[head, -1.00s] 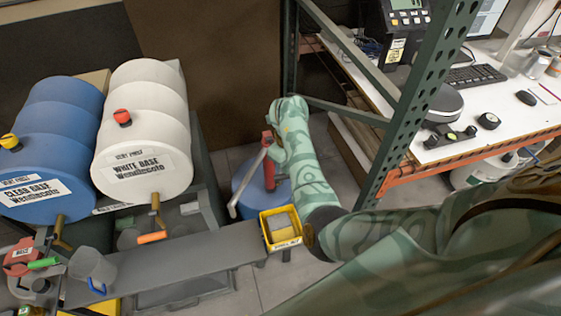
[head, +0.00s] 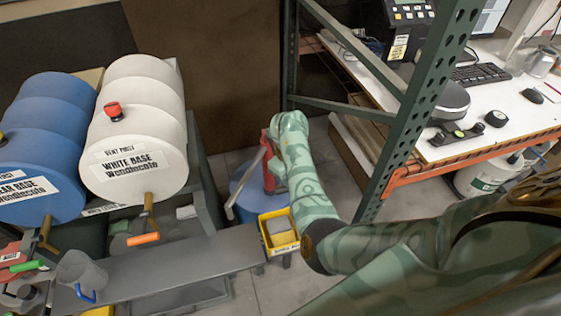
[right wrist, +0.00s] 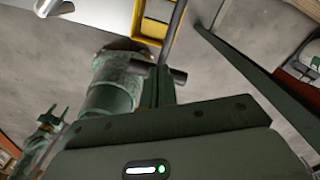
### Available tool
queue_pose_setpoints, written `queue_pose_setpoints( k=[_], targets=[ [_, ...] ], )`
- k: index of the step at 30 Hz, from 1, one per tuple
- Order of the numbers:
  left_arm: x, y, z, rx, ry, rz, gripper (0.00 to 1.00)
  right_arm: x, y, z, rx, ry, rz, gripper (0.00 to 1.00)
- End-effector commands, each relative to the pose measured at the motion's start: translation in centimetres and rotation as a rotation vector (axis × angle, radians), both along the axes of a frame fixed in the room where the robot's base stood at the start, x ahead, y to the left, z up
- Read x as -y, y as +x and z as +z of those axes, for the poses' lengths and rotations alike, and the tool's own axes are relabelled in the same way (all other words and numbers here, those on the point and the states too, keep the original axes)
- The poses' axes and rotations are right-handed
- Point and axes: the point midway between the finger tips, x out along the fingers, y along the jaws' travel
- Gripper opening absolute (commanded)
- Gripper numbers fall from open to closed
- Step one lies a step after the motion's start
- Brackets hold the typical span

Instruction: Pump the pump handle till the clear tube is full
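A blue drum (head: 247,202) stands on the floor beyond the yellow bin. A red pump (head: 269,168) with a pale, slanting pipe (head: 243,188) stands on it. My right arm reaches over the pump, and its wrist hides the gripper and handle in the head view. In the right wrist view a dark crossbar, apparently the pump handle (right wrist: 177,75), lies across my right gripper (right wrist: 158,88), with a rod running up from it. The fingers appear closed around this bar. I cannot make out a clear tube or its fill level.
A yellow bin (head: 283,240) sits close to the drum, at the end of a grey bench (head: 180,262). White (head: 140,130) and blue (head: 45,140) barrels lie at the left. A green rack post (head: 415,110) stands right of my arm. A clear pitcher (head: 82,271) is at lower left.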

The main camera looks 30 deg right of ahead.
Motion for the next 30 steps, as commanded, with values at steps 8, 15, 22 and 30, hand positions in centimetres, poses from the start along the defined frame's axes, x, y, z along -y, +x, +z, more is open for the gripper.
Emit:
queue_pose_setpoints(
  k=[8,15,22,30],
  targets=[
    [0.0,-0.2,-1.9,-0.004,-0.001,0.0,0.52,0.0,0.0,-2.3,0.0,0.001,0.0,0.0],
    [0.0,-0.3,-3.2,-0.009,0.0,0.0,0.52,-0.1,0.0,-4.0,-0.002,0.002,0.001,0.0],
    [0.0,-0.5,-4.5,-0.013,0.0,0.0,0.52,-0.1,-0.1,-5.7,-0.003,0.002,0.001,0.0],
    [0.0,-0.6,-5.5,-0.016,0.0,0.0,0.52,-0.1,-0.1,-7.0,-0.004,0.003,0.0,0.0]
  ],
)
